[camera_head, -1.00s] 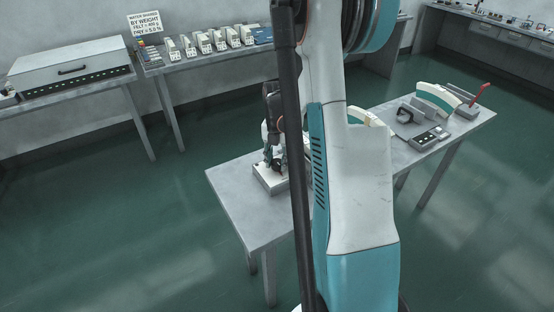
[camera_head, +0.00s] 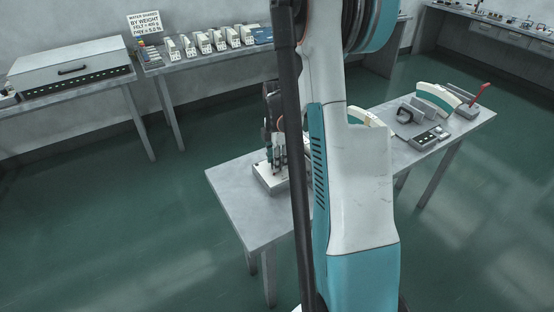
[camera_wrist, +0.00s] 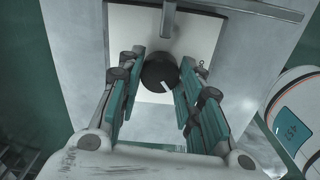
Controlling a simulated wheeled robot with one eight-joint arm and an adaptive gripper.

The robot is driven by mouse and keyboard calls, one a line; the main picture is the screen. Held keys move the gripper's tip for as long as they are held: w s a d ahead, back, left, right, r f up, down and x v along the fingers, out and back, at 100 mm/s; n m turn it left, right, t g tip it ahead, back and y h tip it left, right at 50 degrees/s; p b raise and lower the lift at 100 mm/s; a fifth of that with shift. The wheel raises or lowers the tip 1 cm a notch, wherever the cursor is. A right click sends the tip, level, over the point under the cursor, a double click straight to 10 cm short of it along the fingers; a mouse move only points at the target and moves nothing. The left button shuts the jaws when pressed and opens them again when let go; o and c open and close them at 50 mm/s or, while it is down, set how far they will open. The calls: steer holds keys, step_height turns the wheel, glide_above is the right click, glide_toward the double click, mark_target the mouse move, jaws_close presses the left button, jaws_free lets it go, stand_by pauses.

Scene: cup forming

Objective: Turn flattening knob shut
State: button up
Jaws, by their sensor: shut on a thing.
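The flattening knob (camera_wrist: 159,72) is round and black with a white mark on its near edge. It sits on a white plate (camera_wrist: 120,32) in the wrist view. My gripper (camera_wrist: 163,66) is closed around the knob, with a teal-padded finger on either side. In the head view my gripper (camera_head: 276,167) points down onto the pale unit (camera_head: 265,184) at the left end of the grey table. The knob itself is too small to make out there, and my own arm hides part of the unit's right side.
The grey table (camera_head: 240,215) has free room in front of the unit. Farther right on it stand a curved white-and-teal piece (camera_head: 434,100), a red-handled tool (camera_head: 480,93) and a small control box (camera_head: 430,138). A rounded white device with a teal panel (camera_wrist: 291,128) shows at the wrist view's right.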

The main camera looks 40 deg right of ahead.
steer(key=m, duration=0.5)
steer(key=shift+m, duration=0.3)
steer(key=m, duration=1)
steer(key=shift+m, duration=0.4)
steer(key=m, duration=1)
steer(key=shift+m, duration=0.4)
steer(key=m, duration=0.5)
steer(key=shift+m, duration=0.3)
steer(key=m, duration=1)
steer(key=shift+m, duration=0.5)
